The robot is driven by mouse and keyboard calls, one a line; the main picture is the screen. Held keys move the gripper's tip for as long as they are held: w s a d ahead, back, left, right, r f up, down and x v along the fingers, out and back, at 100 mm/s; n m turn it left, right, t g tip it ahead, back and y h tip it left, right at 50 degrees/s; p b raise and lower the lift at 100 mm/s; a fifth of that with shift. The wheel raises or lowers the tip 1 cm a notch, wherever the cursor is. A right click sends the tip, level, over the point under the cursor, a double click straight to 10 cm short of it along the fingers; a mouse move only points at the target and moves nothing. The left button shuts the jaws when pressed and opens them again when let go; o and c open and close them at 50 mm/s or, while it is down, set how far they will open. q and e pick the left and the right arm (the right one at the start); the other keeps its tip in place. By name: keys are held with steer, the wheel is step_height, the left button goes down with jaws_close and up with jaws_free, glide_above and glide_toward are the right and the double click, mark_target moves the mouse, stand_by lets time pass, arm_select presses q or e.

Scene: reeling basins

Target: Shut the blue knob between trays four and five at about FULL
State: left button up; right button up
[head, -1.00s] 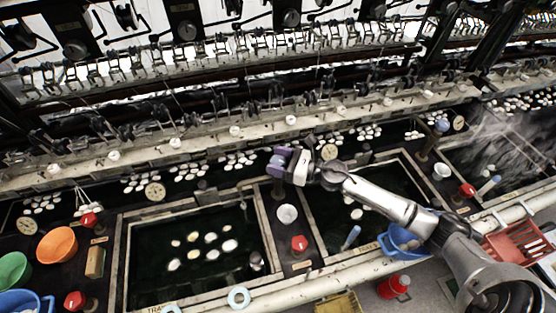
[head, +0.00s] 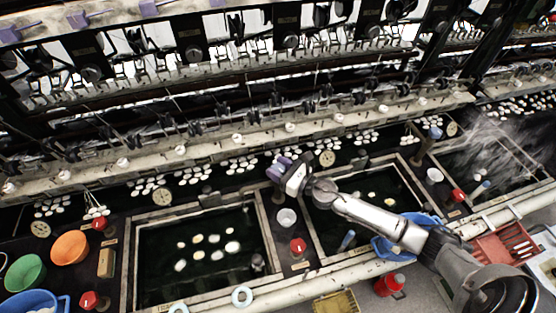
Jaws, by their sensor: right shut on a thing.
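My right gripper (head: 281,171) reaches in from the right, over the strip between the two middle dark-water trays. Its purple-grey fingers are shut at the back of this strip, at the place of the blue knob. The fingers and wrist hide the knob, so I cannot see its setting. The tray on the left (head: 128,262) holds several pale cocoons in dark water. The tray on the right (head: 310,228) lies partly under my arm. Another blue knob (head: 435,133) stands farther right, clear of the gripper. My left gripper is not in view.
A white cup (head: 286,217) and a red knob (head: 298,245) sit on the strip in front of the gripper. A blue basin (head: 386,249) lies beneath my forearm. A red crate (head: 503,247) is at right. Reeling machinery spans the back.

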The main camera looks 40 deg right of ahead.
steer(key=m+h+p, duration=0.1)
steer(key=h, duration=0.1)
steer(key=m+h+p, duration=0.2)
steer(key=shift+a+r+t+h, duration=0.1)
steer(key=shift+r+t+h, duration=0.1)
steer(key=shift+t+h, duration=0.15)
steer(key=shift+f+m+h+p, duration=0.15)
steer(key=shift+m+h+p, duration=0.7)
steer(key=shift+h, duration=0.4)
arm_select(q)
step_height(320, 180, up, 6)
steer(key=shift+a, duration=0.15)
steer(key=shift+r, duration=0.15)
arm_select(e)
steer(key=shift+h, duration=0.3)
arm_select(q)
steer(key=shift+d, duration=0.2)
arm_select(e)
steer(key=o, duration=0.9)
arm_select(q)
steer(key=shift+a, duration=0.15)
arm_select(e)
steer(key=shift+s, duration=0.1)
